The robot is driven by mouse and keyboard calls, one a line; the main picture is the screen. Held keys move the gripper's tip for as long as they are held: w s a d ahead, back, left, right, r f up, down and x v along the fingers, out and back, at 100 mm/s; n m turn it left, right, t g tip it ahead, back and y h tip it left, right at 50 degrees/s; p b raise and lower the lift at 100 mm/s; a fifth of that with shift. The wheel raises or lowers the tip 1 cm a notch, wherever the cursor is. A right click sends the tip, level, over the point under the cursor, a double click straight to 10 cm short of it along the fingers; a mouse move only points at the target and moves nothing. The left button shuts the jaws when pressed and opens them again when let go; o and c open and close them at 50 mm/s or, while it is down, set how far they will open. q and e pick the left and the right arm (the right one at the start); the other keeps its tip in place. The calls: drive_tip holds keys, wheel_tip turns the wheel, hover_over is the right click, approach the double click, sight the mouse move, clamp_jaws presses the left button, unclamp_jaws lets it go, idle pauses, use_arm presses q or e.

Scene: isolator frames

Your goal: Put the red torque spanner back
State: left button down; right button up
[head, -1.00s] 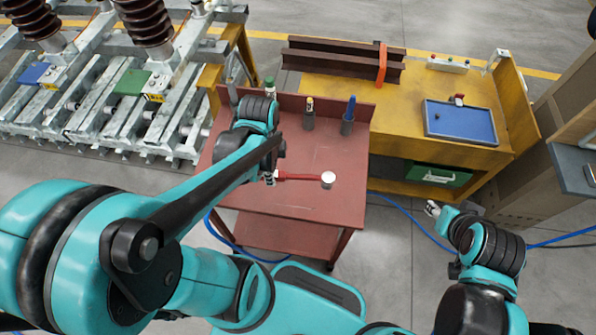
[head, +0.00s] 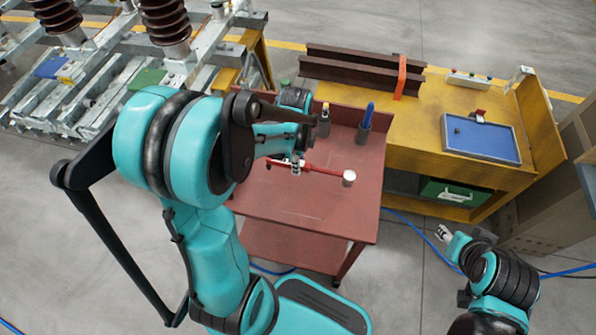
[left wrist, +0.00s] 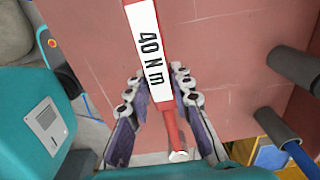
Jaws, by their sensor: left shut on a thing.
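The red torque spanner (head: 320,170) is over the top of the red cart, its white round end (head: 349,177) pointing right. My left gripper (head: 295,166) is shut on it. In the left wrist view the spanner (left wrist: 171,125) runs between the finger pads of the left gripper (left wrist: 152,88), with a white "40 N m" label (left wrist: 152,48) on it. It looks lifted off the cart top, but the height is hard to judge. My right gripper (head: 443,233) is low at the right, away from the cart, and its jaws are too small to read.
A yellow bench (head: 420,130) with a blue tray (head: 480,140) stands to the right. The cart's front top is clear.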

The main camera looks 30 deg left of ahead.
use_arm(q)
drive_tip(key=shift+f+b, duration=0.8)
drive_tip(key=shift+f, duration=1)
drive_tip(key=shift+f, duration=0.1)
drive_tip(key=c, duration=1.3)
unclamp_jaws()
drive_tip(key=shift+c, duration=0.2)
